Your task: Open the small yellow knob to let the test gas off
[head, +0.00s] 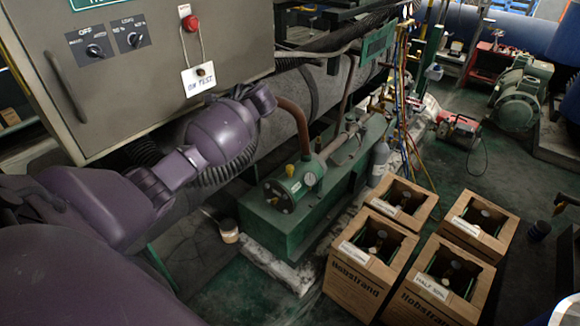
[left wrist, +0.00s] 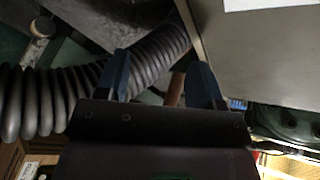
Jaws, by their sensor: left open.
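My left arm reaches in from the left, below the grey control box. Its far end is up and left of the knob, and its fingers are hidden in the head view. In the left wrist view my left gripper (left wrist: 160,70) has two blue fingers spread apart with nothing held. A ribbed black hose (left wrist: 75,92) and a brownish pipe (left wrist: 175,88) show behind the fingers. I cannot make out the knob there.
The grey control box (head: 140,75) overhangs close above my left arm, with an "ON TEST" tag (head: 198,77). Thick pipes (head: 320,90) run behind.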

